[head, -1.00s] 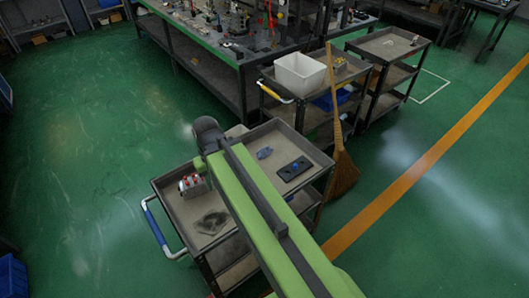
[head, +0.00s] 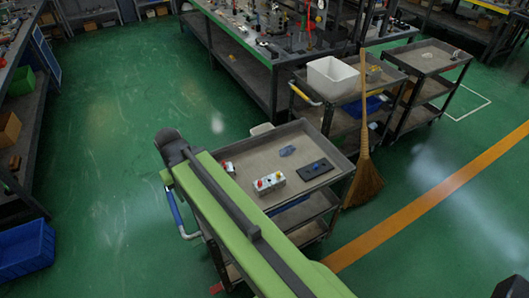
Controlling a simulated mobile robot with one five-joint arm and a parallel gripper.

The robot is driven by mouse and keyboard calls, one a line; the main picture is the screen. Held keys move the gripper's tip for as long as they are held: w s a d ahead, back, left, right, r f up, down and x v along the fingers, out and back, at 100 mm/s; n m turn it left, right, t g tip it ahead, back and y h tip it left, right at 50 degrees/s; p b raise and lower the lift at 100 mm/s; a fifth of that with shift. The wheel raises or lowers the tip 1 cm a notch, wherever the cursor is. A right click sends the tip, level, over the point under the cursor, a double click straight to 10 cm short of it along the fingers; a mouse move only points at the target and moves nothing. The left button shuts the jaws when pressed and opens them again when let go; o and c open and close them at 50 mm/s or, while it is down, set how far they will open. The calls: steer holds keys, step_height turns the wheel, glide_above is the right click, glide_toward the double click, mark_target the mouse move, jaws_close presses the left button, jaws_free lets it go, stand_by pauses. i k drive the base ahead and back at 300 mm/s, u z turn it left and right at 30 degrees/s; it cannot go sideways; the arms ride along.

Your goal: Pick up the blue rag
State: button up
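A small crumpled blue rag (head: 287,150) lies on the top tray of the near grey cart (head: 318,133), toward its back. My green arm reaches across the left part of this cart. The dark end of my arm (head: 172,145) is at the cart's left side, apart from the rag and to its left. The gripper fingers are hidden from this view, so I cannot see whether they are open or shut.
A white valve block with red and yellow knobs (head: 269,183) and a black plate with a blue part (head: 315,168) share the tray. A broom (head: 366,165) leans to the right. A second cart with a white bin (head: 333,79) stands behind.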

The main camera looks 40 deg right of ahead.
mark_target(286, 150)
steer(key=u, duration=5.5)
steer(key=i, duration=0.1)
steer(key=z, duration=3)
steer(key=k, duration=2.35)
steer(key=z, duration=0.6)
steer(key=i, duration=1)
steer(key=u, duration=0.05)
